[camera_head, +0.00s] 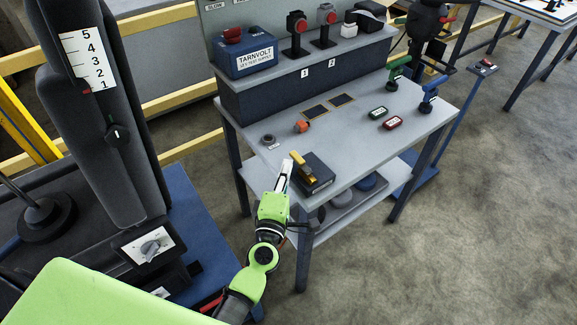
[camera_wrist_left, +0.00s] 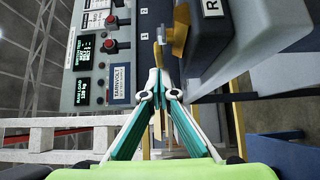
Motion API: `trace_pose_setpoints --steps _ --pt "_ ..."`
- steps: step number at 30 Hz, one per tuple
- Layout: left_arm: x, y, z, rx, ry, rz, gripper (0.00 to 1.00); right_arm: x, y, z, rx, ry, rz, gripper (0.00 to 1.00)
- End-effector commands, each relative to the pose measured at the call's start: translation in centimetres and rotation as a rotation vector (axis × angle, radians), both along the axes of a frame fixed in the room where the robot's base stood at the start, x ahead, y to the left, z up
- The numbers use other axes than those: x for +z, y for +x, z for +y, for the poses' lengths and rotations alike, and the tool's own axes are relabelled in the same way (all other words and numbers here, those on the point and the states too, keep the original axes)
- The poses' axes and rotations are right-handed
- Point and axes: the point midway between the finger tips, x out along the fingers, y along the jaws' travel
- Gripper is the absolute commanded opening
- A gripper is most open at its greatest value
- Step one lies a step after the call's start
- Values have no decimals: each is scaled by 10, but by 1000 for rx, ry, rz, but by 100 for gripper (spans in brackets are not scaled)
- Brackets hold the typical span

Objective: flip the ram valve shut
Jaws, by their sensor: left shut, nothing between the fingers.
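The valve is a dark box (camera_head: 318,178) with a yellow lever (camera_head: 301,166) on the near left part of the grey bench. I take it for the ram valve; its label is only partly seen in the left wrist view, as an "R" (camera_wrist_left: 211,7). The yellow lever also shows there (camera_wrist_left: 180,30), just beyond my fingertips. My left gripper (camera_head: 285,168) is shut and empty, close beside the lever on its left. I cannot tell whether it touches the lever. My right gripper is not in view.
The grey bench (camera_head: 370,150) also carries an orange knob (camera_head: 302,127), a dark round button (camera_head: 268,140), a green clamp (camera_head: 397,72) and a blue clamp (camera_head: 430,92). A blue Tarnvolt supply (camera_head: 243,56) stands on the raised back shelf. A dark column (camera_head: 105,120) stands at left.

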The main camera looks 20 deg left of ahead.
Motion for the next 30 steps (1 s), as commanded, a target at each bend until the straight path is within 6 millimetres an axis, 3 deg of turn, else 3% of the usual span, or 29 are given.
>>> trace_pose_setpoints --steps 30 --pt "0 9 -4 -83 1 -1 0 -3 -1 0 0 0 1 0"
